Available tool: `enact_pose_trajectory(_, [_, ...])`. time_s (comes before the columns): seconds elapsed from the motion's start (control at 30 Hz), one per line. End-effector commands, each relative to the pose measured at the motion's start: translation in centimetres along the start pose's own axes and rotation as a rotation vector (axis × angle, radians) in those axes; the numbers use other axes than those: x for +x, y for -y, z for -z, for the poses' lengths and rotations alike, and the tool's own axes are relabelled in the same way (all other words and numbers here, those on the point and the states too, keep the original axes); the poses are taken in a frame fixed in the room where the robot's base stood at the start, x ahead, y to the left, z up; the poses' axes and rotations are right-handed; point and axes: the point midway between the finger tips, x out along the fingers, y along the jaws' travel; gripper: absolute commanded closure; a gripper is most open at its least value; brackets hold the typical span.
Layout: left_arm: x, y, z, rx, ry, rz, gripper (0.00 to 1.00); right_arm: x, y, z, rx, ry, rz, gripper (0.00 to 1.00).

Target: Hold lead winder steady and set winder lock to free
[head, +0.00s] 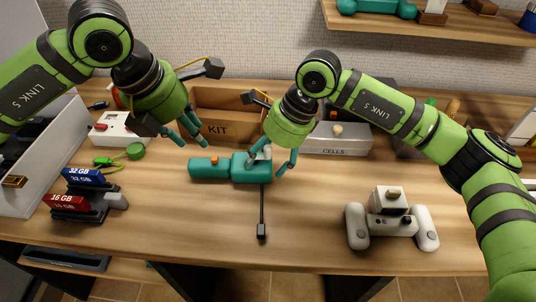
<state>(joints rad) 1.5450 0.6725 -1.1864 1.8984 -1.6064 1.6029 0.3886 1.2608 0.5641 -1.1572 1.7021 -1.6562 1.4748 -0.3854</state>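The lead winder (212,168) is a teal device lying on the table at the centre, with a short black cable (262,212) running from it toward the front edge. A small orange part (189,160), possibly the winder lock, sits on top near its left end; its setting is too small to read. My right gripper (270,167) is down at the winder's right end, fingers apart on either side of it; whether they press on it I cannot tell. My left gripper (196,144) is empty, fingers apart, above and behind the winder's left part.
An open KIT box (218,131) and a grey CELLS box (335,140) stand behind the winder. Memory-card holders (88,195) and a white device (120,127) are at left. A white controller-like device (393,224) is at right. The front middle is mostly clear.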

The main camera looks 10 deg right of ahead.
Motion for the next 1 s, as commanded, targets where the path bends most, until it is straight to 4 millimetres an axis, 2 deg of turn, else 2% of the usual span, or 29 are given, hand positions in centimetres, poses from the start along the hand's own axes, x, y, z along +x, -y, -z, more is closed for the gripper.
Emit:
enact_pose_trajectory(0.03, [0.0, 0.0, 0.0, 0.0, 0.0, 0.0, 0.61, 0.0, 0.0, 0.0, 0.0, -0.001, 0.0, 0.68])
enact_pose_trajectory(0.07, [0.0, 0.0, 0.0, 0.0, 0.0, 0.0, 0.61, 0.0, 0.0, 0.0, 0.0, -0.002, 0.0, 0.8])
enact_pose_trajectory(0.1, [0.0, 0.0, 0.0, 0.0, 0.0, 0.0, 0.61, 0.1, 0.0, 0.1, 0.0, -0.003, -0.001, 0.87])
enact_pose_trajectory(0.3, [0.0, 0.0, -0.1, 0.005, -0.002, 0.0, 0.61, 0.3, -0.1, 0.2, 0.001, -0.007, -0.005, 0.88])
enact_pose_trajectory(0.43, [0.0, -0.2, -0.7, 0.075, -0.027, -0.001, 0.61, 0.4, -0.2, 0.3, 0.001, -0.01, -0.008, 0.88])
enact_pose_trajectory(0.8, [-0.9, -0.5, -4.0, 0.639, -0.241, 0.076, 0.61, 0.5, -0.3, 0.4, 0.002, -0.012, -0.012, 0.89])
enact_pose_trajectory(1.0, [-1.5, -0.2, -4.7, 0.844, -0.312, 0.139, 0.61, 0.5, -0.3, 0.4, 0.002, -0.011, -0.012, 0.89])
